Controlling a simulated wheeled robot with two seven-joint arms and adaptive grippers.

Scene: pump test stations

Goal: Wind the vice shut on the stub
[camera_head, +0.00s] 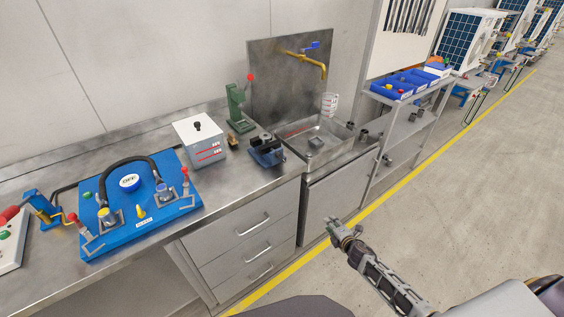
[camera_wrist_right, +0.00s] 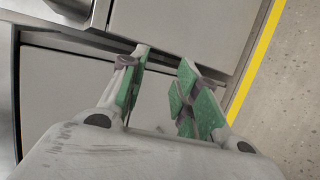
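The small blue vice (camera_head: 268,155) stands on the steel bench near its right end, just left of the sink. Its dark upper part shows, but at this size I cannot tell a stub from its jaws or how far the jaws are apart. My right gripper (camera_head: 343,231) is in front of the bench, low and to the right of the vice, well apart from it. In the right wrist view its green-padded fingers (camera_wrist_right: 160,88) are apart with nothing between them. My left gripper is not in view.
A grey box with a black knob (camera_head: 203,144) and a green press (camera_head: 238,106) stand near the vice. The sink (camera_head: 318,142) with a brass tap (camera_head: 310,62) is to its right. A blue pump board (camera_head: 140,215) lies left. Drawers (camera_head: 245,235) face the open floor.

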